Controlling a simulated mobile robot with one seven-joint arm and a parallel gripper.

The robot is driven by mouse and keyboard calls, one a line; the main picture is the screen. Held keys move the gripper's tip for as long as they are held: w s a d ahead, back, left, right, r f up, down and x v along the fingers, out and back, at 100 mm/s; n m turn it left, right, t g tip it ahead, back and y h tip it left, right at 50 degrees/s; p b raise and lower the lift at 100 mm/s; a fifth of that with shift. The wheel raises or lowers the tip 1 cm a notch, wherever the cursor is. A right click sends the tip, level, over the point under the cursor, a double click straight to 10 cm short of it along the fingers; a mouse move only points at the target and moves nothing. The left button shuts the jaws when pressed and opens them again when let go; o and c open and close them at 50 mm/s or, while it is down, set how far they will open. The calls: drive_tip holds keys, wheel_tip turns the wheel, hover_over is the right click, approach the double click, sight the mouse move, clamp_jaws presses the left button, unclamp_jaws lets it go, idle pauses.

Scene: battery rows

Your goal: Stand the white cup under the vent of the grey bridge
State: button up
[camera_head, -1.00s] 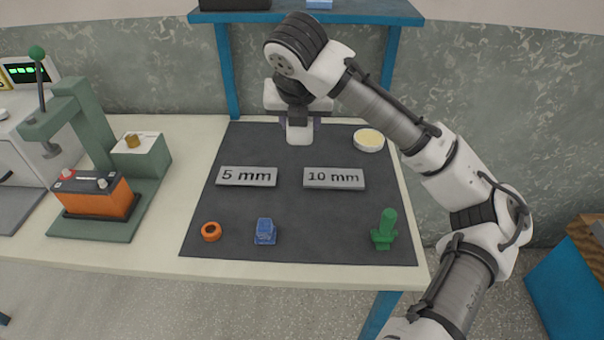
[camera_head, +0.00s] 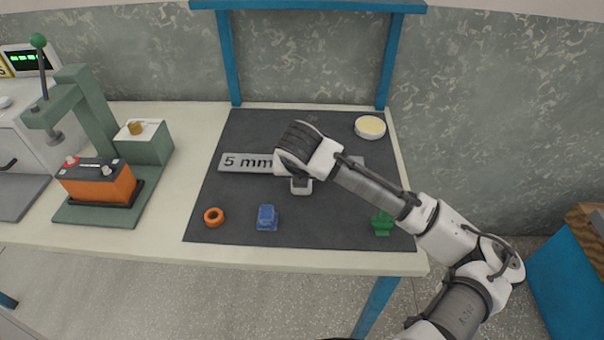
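No grey bridge with a vent shows in the head view. I cannot make out a white cup for certain. My gripper (camera_head: 301,187) is over the middle of the dark mat (camera_head: 335,222), beside the grey 5 mm plate (camera_head: 235,163) and in front of the grey 10 mm plate (camera_head: 356,161), which is mostly hidden by my arm. A small white piece with a dark middle shows at my arm's end. I cannot tell whether it is part of the gripper or something held. The fingers are hidden.
An orange ring (camera_head: 213,217), a blue block (camera_head: 267,217) and a green piece (camera_head: 382,224) stand along the mat's front. A round white dish (camera_head: 370,127) is at the back right. A green press (camera_head: 88,110) with an orange battery (camera_head: 98,182) stands left. A blue shelf (camera_head: 310,6) spans the back.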

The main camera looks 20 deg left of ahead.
drive_tip(key=shift+f, duration=0.2)
drive_tip(key=shift+f, duration=0.2)
drive_tip(key=o, duration=1)
drive_tip(key=shift+o, duration=0.5)
drive_tip(key=shift+r, duration=0.15)
